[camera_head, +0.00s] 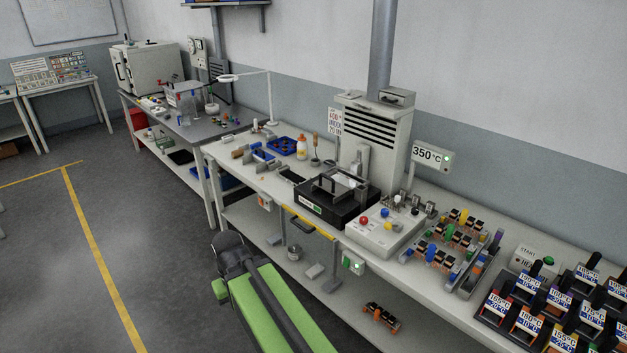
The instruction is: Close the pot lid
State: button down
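A black box-shaped pot unit (333,216) with a small lit green display stands on the long workbench, in front of a grey louvred extractor housing. A dark frame-like part, which looks like the pot lid (328,184), stands raised over its top, with a bright patch beside it. I cannot make out the lid's exact angle or its hinge. My arm reaches up from the bottom of the view, and its dark end, where my gripper (229,244) seems to be, is in front of and below the bench, apart from the pot. Its fingers are too dark to read.
A white control box (382,236) with coloured buttons stands right of the pot. Racks of connectors (455,235) and labelled black bins (540,310) fill the right side. A blue tray (281,147) and a bottle (302,147) are at the left. A yellow-edged strip (307,223) runs along the bench front. The left floor is clear.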

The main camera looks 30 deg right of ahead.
aim_at(327, 183)
jog(key=u, duration=0.3)
jog(key=i, duration=1.2)
jog(key=u, duration=0.05)
